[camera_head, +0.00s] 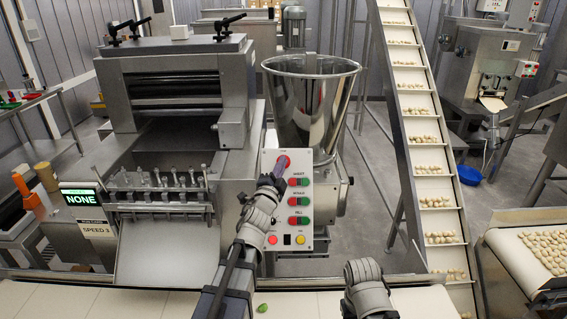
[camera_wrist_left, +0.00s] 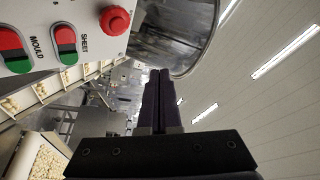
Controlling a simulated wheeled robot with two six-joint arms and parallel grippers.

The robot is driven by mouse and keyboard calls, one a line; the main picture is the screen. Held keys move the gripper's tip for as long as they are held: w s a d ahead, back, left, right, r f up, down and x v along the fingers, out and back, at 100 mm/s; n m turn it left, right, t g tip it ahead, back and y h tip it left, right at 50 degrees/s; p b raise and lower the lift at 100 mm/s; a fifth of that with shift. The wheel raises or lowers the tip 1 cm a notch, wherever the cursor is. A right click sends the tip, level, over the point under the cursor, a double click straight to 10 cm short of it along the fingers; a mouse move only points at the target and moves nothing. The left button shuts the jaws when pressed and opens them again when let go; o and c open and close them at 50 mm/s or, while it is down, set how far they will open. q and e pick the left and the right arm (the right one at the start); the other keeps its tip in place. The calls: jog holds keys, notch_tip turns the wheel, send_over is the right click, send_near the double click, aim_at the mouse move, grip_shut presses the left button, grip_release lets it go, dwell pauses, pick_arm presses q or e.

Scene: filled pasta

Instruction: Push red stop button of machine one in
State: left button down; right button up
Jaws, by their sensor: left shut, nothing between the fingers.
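The red stop button (camera_head: 284,160) is a round knob at the top of a light control panel (camera_head: 321,211). It also shows, whole and uncovered, at the top of the left wrist view (camera_wrist_left: 115,20). My left gripper (camera_head: 278,170) is shut and empty, with dark fingers pointing up in front of the panel, close below the button in the head view. In the left wrist view the closed fingertips (camera_wrist_left: 159,73) lie below and to the right of the button, apart from it in the picture. The distance in depth is unclear.
Green and red button pairs (camera_head: 299,201) sit below, labelled SHEET, MOULD and FILL. A steel hopper (camera_head: 311,105) stands behind the panel. A pasta conveyor (camera_head: 415,110) rises at right. My right arm shows low.

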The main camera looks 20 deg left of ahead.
pick_arm(q)
jog(key=w+a+f+b, duration=0.2)
jog(key=w+f+b, duration=0.2)
jog(key=w, duration=0.3)
jog(key=shift+f, duration=0.3)
jog(key=shift+b, duration=0.3)
dwell(1.6)
jog(key=shift+w+a+f, duration=0.1)
jog(key=shift+w+f, duration=0.1)
jog(key=shift+w, duration=0.1)
jog(key=shift+w+a+f+b, duration=0.1)
jog(key=shift+w+f+b, duration=0.15)
jog(key=shift+w+b, duration=0.2)
dwell(0.8)
jog(key=shift+s+r, duration=0.1)
jog(key=shift+s, duration=0.05)
jog(key=shift+s+d+r+p, duration=0.2)
jog(key=shift+s+r+p, duration=0.2)
jog(key=shift+s+p, duration=0.2)
jog(key=s+r, duration=0.1)
jog(key=s+p, duration=0.1)
jog(key=s+d+r+p, duration=0.1)
jog(key=s, duration=0.1)
jog(key=shift+d+r, duration=0.1)
jog(key=shift+r, duration=0.2)
